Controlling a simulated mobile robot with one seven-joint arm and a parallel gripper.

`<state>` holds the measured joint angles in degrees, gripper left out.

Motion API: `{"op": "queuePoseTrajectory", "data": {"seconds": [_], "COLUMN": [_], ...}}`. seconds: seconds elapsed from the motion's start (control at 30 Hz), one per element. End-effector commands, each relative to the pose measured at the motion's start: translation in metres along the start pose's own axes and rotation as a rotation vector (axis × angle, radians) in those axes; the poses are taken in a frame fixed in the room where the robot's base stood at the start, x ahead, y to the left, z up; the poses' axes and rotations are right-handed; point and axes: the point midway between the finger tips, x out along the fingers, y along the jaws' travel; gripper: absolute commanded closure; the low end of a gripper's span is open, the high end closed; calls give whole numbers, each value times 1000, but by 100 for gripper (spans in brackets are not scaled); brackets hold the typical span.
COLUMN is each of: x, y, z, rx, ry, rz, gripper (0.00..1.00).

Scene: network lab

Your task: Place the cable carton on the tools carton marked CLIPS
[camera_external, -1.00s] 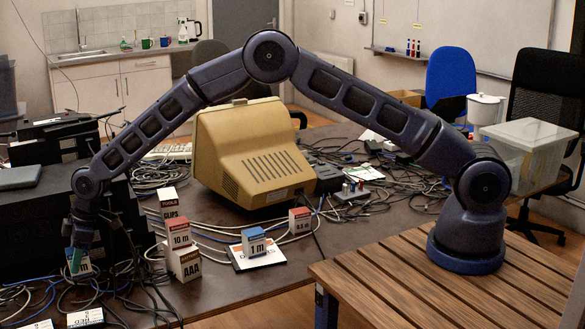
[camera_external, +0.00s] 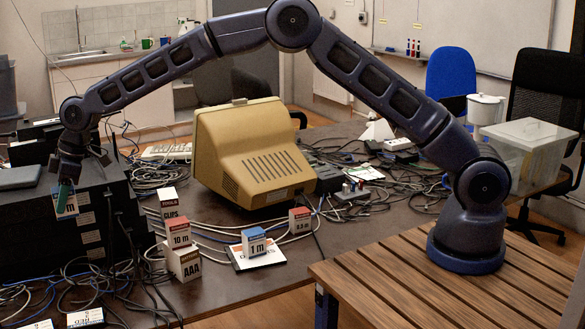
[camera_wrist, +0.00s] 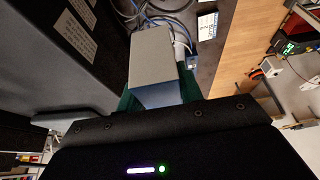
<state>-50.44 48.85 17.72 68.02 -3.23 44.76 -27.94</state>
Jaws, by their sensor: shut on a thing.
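The cable carton (camera_external: 66,206) is blue and white, with an "m" showing on its face. My gripper (camera_external: 67,184) is shut on it and holds it up at the far left, in front of the black equipment stack. In the wrist view the carton (camera_wrist: 160,65) shows a grey face and a blue face between the green fingertips (camera_wrist: 155,98). The tools carton marked CLIPS (camera_external: 172,212) stands on the table to the right of my gripper, lower in the picture. Its top looks clear of other cartons.
A red-topped 10 m carton (camera_external: 179,240) stands on the AAA carton (camera_external: 186,266), just in front of CLIPS. A blue 1 m carton (camera_external: 255,247), a red-topped carton (camera_external: 300,226) and a beige monitor (camera_external: 250,160) are farther right. The black stack (camera_external: 95,250) and loose cables are close by.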

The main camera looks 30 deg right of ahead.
Motion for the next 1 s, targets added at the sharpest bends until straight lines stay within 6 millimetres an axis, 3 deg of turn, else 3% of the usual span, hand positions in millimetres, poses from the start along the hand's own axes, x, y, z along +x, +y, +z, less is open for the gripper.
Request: {"op": "queuePoseTrajectory", "data": {"seconds": [0.23,0.5,0.77,1.0], "x": [-66,-116,-127,-147], "y": [1,0,45,108], "z": [-28,-48,-17,33], "rx": [0,0,46,113], "ry": [5,4,1,1], "rz": [4,2,19,47], "gripper": [90,90,90,90]}}
